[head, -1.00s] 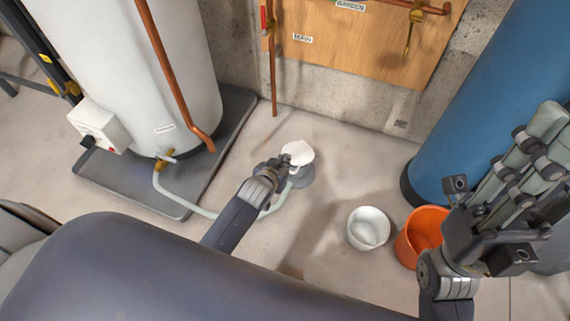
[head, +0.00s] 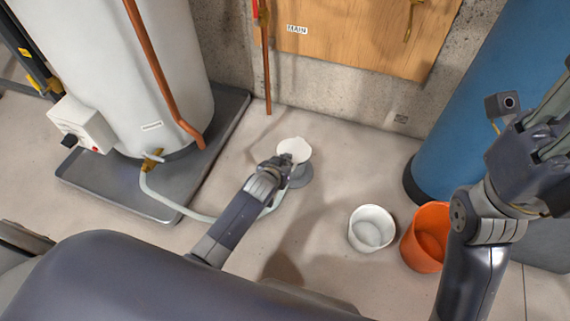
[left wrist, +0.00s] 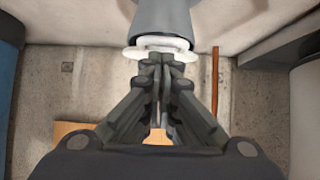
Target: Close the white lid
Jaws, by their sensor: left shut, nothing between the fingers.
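The white lid (head: 293,150) shows at the top of a short grey upright cylinder (head: 302,177) on the floor, in the middle of the head view. In the left wrist view the lid's pale rim (left wrist: 135,53) shows at the end of the grey cylinder (left wrist: 165,18). My left gripper (head: 284,163) is shut and empty. Its fingertips (left wrist: 161,60) are at the rim; I cannot tell if they touch it. The gripper partly hides the lid, and I cannot tell how far open it is. My right gripper (head: 548,140) is at the right edge, partly cut off.
A white bucket (head: 357,240) and an orange bucket (head: 410,255) stand right of the cylinder. A white tank (head: 170,70) stands in a grey tray (head: 215,135) at left, with a pale hose (head: 160,203) running towards the cylinder. A blue tank (head: 470,120) stands at right.

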